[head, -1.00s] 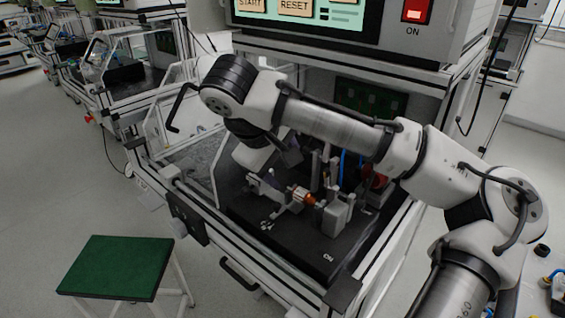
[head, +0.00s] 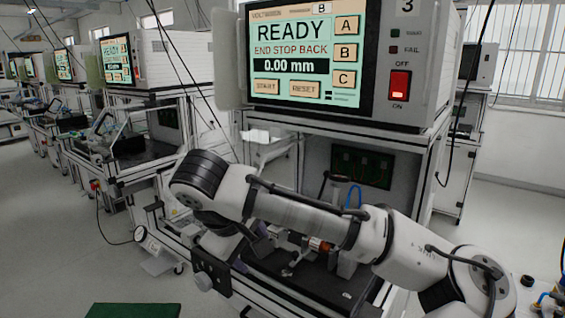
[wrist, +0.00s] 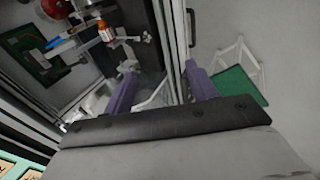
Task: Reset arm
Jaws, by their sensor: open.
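My gripper (wrist: 161,88) is open in the wrist view, its two purple fingers apart with nothing held between them. My white and grey arm (head: 300,215) stretches across the front of the test station in the head view. A small orange part (head: 318,244) sits in the fixture inside the station, partly behind my arm. It also shows in the wrist view (wrist: 105,31), beyond and left of my fingers.
The station's screen (head: 304,60) reads READY, END STOP BACK, 0.00 mm. A red switch (head: 399,85) is lit beside it. A green-topped stool (wrist: 238,86) stands outside the station frame. The station's frame rail (wrist: 173,45) runs between the fingers in the wrist view.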

